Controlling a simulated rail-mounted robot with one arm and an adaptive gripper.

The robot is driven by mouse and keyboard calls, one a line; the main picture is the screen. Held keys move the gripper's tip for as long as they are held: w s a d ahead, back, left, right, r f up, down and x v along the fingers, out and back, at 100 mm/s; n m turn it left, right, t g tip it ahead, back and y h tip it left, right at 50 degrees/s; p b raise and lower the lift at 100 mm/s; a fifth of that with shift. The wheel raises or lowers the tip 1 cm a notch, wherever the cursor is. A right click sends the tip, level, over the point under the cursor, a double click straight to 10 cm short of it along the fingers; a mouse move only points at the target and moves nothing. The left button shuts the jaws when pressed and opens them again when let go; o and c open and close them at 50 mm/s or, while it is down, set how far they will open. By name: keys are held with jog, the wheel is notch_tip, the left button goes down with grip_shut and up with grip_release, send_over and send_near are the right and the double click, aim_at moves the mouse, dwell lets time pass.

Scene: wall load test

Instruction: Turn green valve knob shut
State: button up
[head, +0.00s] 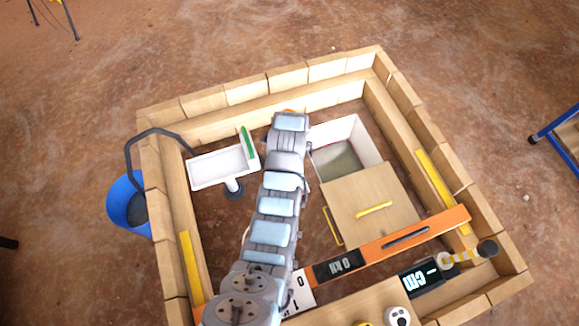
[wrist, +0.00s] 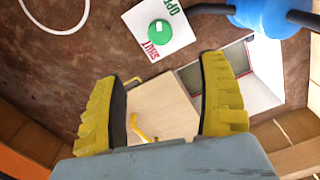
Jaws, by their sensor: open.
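In the wrist view, the green valve knob (wrist: 160,32) is round with a small pale mark. It sits on a white plate (wrist: 183,21) with green lettering, partly cut off, at the upper right and red "SHUT" lettering at the lower left. My gripper (wrist: 162,72) is open, with two yellow ribbed fingers spread wide and nothing between them. The knob appears above the gap between the fingertips, apart from them. In the head view I cannot make out the knob, and my arm hides part of the middle.
A wooden-block wall encloses the area. A wooden box (head: 370,200) with a yellow handle and a white open bin (head: 345,140) stand right of my arm. A white basin (head: 215,168) is left. An orange beam (head: 430,230) crosses the front right. A blue bucket (head: 125,205) stands outside left.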

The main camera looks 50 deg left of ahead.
notch_tip(320, 180, down, 17)
jog(key=b, duration=0.5)
jog(key=shift+b, duration=0.3)
dwell(0.3)
jog(key=c, duration=1.2)
